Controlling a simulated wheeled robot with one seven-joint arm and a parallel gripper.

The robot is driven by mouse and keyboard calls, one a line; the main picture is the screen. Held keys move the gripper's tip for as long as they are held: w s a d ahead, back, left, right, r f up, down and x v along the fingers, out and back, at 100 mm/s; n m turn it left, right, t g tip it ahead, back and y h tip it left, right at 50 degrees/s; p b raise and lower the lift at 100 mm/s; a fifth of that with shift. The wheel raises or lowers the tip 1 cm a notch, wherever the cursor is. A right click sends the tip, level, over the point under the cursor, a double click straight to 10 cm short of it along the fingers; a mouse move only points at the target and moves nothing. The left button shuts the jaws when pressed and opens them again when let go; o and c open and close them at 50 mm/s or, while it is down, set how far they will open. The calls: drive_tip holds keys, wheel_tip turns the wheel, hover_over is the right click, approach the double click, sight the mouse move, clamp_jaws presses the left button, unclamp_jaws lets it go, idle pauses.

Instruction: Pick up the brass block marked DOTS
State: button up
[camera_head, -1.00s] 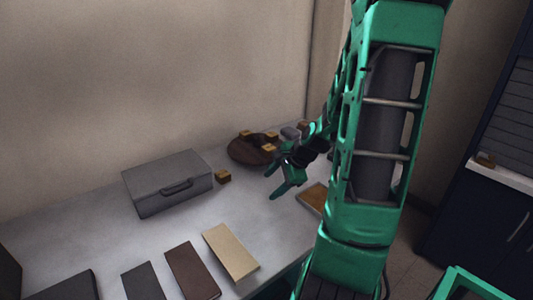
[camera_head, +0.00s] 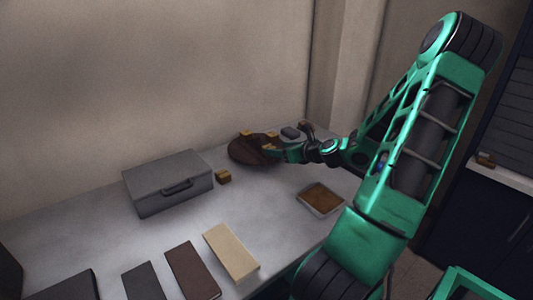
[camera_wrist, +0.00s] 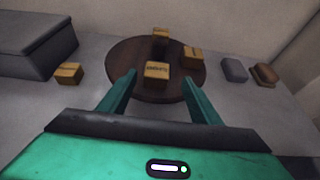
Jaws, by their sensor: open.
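Three brass blocks are on a round dark brown board (camera_wrist: 120,58). The near block (camera_wrist: 157,71) carries a dark mark on its front, too small to read surely. Another block (camera_wrist: 193,56) sits to its right, and one (camera_wrist: 160,34) is at the back. A separate brass block (camera_wrist: 68,73) is on the table to the left, beside the grey case; it also shows in the head view (camera_head: 223,176). I cannot tell which is marked DOTS. My gripper (camera_wrist: 158,77) is open, its fingers either side of the near block in the picture; contact is unclear.
The grey case (camera_head: 168,182) stands left of the board. A dark grey object (camera_wrist: 234,69) and a brown one (camera_wrist: 265,75) lie to the right. A tray (camera_head: 320,198) and several flat slabs lie nearer the front. The middle table is clear.

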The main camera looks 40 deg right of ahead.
sight(269, 147)
drive_tip(key=shift+a+x, duration=0.15)
drive_tip(key=shift+x, duration=1.55)
drive_tip(key=shift+a+x, duration=0.2)
drive_tip(key=shift+x, duration=1.45)
clamp_jaws()
